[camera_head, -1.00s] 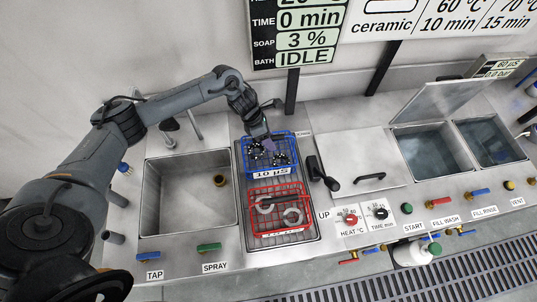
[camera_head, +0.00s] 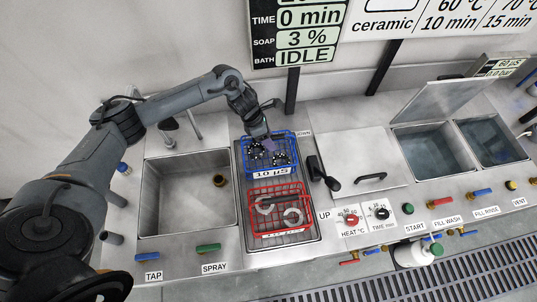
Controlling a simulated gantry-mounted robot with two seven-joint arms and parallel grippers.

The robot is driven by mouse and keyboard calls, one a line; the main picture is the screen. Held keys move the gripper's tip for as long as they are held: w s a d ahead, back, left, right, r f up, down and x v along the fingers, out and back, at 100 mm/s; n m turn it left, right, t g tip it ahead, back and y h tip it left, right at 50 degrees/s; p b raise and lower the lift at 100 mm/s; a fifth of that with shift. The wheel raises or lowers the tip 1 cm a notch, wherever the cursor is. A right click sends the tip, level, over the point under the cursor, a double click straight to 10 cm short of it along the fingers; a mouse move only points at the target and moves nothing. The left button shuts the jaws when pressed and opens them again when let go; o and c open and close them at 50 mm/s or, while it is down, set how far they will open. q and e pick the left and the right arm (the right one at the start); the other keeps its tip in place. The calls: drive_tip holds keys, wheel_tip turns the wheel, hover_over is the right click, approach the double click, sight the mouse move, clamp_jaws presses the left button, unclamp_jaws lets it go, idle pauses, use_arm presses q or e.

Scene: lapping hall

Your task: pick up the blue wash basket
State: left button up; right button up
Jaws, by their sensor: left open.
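The blue wash basket (camera_head: 293,160) sits on a wire rack in the counter, left of the closed lid. It holds several small dark and white parts and has a white label reading 10 µS on its front. My left gripper (camera_head: 268,145) is open at the basket's back part, pointing down over it. I cannot tell whether its fingers touch the basket. The gripper hides part of the basket's back rim. My right gripper is not in view.
A red basket (camera_head: 306,204) with ring-shaped parts stands right in front of the blue one. An empty steel sink (camera_head: 165,200) is on the left. A closed lid (camera_head: 350,150) with a dark handle is on the right, and two open tanks lie beyond it.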

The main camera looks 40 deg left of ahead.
use_arm(q)
drive_tip(key=shift+c, duration=0.2)
clamp_jaws()
idle(0.3)
